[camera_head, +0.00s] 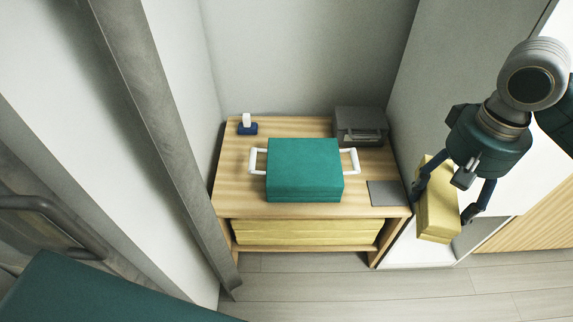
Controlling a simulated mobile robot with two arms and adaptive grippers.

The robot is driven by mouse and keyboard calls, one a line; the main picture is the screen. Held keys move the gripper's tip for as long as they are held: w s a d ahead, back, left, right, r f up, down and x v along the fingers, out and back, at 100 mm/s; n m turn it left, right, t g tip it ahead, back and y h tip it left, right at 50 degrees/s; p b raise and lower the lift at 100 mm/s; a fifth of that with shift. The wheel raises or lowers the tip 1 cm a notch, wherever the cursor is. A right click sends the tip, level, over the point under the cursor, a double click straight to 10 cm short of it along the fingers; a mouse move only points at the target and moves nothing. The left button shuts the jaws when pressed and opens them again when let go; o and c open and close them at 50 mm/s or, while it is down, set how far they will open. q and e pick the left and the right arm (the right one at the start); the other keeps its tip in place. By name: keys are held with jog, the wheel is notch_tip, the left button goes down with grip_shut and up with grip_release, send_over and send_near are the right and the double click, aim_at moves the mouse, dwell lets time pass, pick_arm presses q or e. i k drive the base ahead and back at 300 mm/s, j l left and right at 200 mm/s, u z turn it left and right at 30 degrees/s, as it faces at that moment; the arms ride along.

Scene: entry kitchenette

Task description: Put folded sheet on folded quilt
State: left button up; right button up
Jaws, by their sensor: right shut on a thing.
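A yellow folded sheet (437,207) is at the right, between the fingers of my right gripper (442,201). The gripper points down and is shut on it, one finger on each side. The sheet is beside the right end of the wooden cabinet, in front of a white surface. A thick teal folded block, which looks like the folded quilt (304,170), lies on the cabinet top. White handles (349,161) stick out on both sides of it, seemingly from a tray that it hides. The sheet and quilt are well apart. My left gripper is not in view.
The wooden cabinet (232,187) has flat yellow folded pieces (305,232) on its lower shelf. A dark grey box (361,125), a grey flat sheet (384,194) and a small blue-and-white item (247,127) are on top. A grey post (165,130) stands left.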

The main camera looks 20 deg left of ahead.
aim_at(303, 166)
jog(key=i+u, duration=0.1)
jog(key=u, duration=0.3)
jog(key=i+l+u, duration=0.1)
jog(key=u, duration=0.3)
jog(key=l+u, duration=0.2)
jog(key=u, duration=0.2)
jog(key=i+l+u, duration=0.15)
jog(key=u, duration=0.25)
jog(key=i+l, duration=0.1)
jog(key=l, duration=0.3)
jog(key=i+l, duration=0.1)
jog(key=l, duration=0.3)
jog(key=i+l, duration=0.15)
jog(key=l, duration=0.3)
